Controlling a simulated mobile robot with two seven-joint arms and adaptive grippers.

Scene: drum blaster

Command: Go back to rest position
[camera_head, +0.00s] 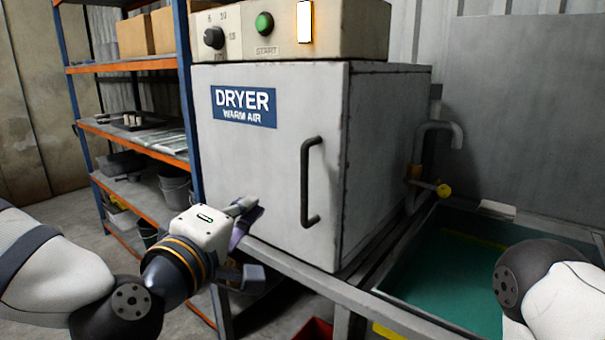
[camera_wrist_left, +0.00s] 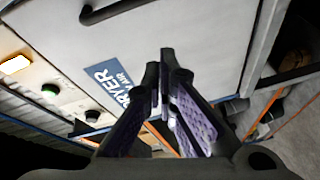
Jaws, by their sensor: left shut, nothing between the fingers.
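My left gripper (camera_head: 246,210) is in front of the lower left part of the grey dryer (camera_head: 275,150) in the head view. In the left wrist view its two fingers (camera_wrist_left: 163,80) meet at the tips with nothing between them. The dryer door is closed, with a dark vertical handle (camera_head: 311,182) to the right of the gripper and apart from it. The blue DRYER label (camera_head: 244,106) also shows behind the fingers in the left wrist view (camera_wrist_left: 112,85). Part of my right arm shows at the right edge of the head view; its gripper is out of frame.
A control panel with a green button (camera_head: 264,23) and a lit lamp (camera_head: 304,21) tops the dryer. An orange and blue shelf (camera_head: 125,64) stands at the left. A green-bottomed basin (camera_head: 455,268) and a pipe (camera_head: 440,128) lie right of the dryer. A metal frame rail (camera_head: 330,288) runs in front.

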